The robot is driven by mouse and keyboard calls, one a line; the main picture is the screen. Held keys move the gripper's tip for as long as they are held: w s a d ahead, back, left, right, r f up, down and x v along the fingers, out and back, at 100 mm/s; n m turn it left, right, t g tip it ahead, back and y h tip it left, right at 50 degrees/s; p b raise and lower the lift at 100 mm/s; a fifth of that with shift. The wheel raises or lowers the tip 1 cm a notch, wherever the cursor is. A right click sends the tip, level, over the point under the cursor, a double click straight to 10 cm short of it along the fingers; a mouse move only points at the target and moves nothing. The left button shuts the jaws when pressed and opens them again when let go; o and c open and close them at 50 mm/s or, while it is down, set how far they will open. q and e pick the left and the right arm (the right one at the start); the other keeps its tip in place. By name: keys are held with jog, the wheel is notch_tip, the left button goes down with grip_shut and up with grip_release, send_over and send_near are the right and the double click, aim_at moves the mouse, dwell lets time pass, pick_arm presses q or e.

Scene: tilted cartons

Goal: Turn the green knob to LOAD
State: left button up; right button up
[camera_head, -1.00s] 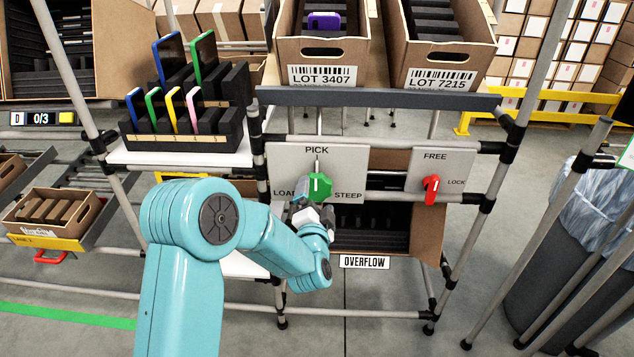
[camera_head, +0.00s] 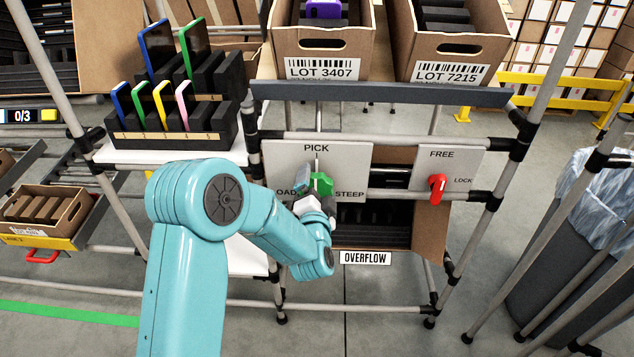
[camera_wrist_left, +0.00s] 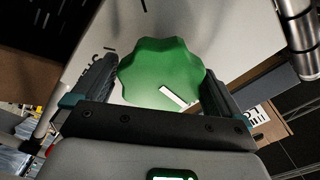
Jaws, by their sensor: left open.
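The green knob (camera_head: 321,184) sits on a pale plate (camera_head: 350,160) marked PICK at the top, LOAD at left and STEEP at right. The arm partly covers the LOAD label. My left gripper (camera_head: 313,193) is at the knob, with one finger along its left side in the head view. In the left wrist view the lobed knob (camera_wrist_left: 160,70) lies between the spread fingers of the open gripper (camera_wrist_left: 158,88). A white mark shows on the knob, toward its lower right there. I cannot tell whether the fingers touch it. My right gripper is not in view.
A red knob (camera_head: 437,188) on a FREE/LOCK plate (camera_head: 463,165) is to the right. Cartons LOT 3407 (camera_head: 320,68) and LOT 7215 (camera_head: 450,72) stand tilted above. A rack with coloured plates (camera_head: 170,140) is at left. An OVERFLOW label (camera_head: 365,258) is below.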

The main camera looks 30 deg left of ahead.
pick_arm(q)
jog(key=shift+r, duration=0.1)
dwell(0.3)
jog(key=c, duration=0.8)
